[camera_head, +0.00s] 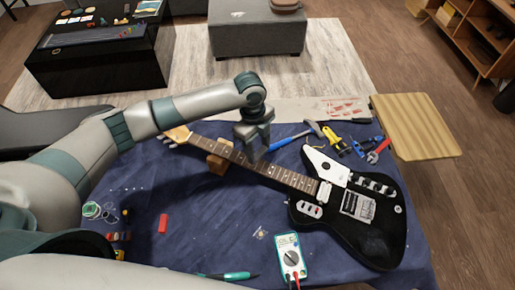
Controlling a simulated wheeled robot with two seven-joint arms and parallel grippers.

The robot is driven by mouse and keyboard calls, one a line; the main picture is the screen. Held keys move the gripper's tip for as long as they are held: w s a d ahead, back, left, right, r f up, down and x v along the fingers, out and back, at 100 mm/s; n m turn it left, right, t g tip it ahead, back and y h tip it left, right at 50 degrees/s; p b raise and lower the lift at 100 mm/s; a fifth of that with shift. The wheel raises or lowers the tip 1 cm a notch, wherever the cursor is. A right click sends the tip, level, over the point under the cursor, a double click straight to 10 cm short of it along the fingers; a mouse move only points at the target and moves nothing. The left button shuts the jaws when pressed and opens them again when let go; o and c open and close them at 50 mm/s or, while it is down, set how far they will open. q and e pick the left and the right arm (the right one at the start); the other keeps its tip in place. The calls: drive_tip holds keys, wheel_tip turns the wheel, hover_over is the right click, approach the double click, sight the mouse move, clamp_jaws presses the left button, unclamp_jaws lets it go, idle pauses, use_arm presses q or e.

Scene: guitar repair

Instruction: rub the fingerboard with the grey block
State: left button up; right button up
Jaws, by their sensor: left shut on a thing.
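A black electric guitar (375,240) lies on the blue cloth, its body at the right and its neck running up to the left. Its dark fingerboard (286,176) with pale dots faces up. My left arm reaches in from the left, and my left gripper (257,145) points down over the middle of the fingerboard. It is shut on a small grey block, which is mostly hidden by the fingers. I cannot tell whether the block touches the fingerboard. My right gripper is not in view.
A wooden neck support (217,164) stands under the neck. Behind the guitar lie a blue-handled hammer (292,140), yellow pliers (336,139) and a red tool (378,151). A multimeter (290,258), a red block (163,223) and a teal tool (230,276) lie in front.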

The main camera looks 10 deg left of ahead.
sight(259, 151)
use_arm(q)
wheel_tip(259, 151, up, 2)
drive_tip(key=shift+p, duration=0.65)
drive_tip(key=shift+a+r, duration=0.1)
drive_tip(key=shift+r, duration=0.15)
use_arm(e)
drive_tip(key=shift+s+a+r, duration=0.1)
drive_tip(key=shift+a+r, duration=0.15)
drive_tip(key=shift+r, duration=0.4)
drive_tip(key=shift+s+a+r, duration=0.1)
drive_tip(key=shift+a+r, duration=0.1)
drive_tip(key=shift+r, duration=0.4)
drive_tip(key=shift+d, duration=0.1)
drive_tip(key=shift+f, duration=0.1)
use_arm(q)
drive_tip(key=shift+w+a+r+n+b, duration=0.1)
drive_tip(key=shift+w+r+n+b, duration=0.2)
drive_tip(key=shift+r+n+b, duration=0.5)
drive_tip(key=s+a+r+n+t+b, duration=0.1)
drive_tip(key=a+r+n+b, duration=0.3)
drive_tip(key=n, duration=0.6)
drive_tip(key=s+a+r+n+t+y+b, duration=0.1)
drive_tip(key=s+a+r+n+b, duration=0.2)
drive_tip(key=r+n+b, duration=0.3)
drive_tip(key=shift+s+a+r+n+b, duration=0.4)
drive_tip(key=shift+s+n+b, duration=0.5)
drive_tip(key=shift+n, duration=1.9)
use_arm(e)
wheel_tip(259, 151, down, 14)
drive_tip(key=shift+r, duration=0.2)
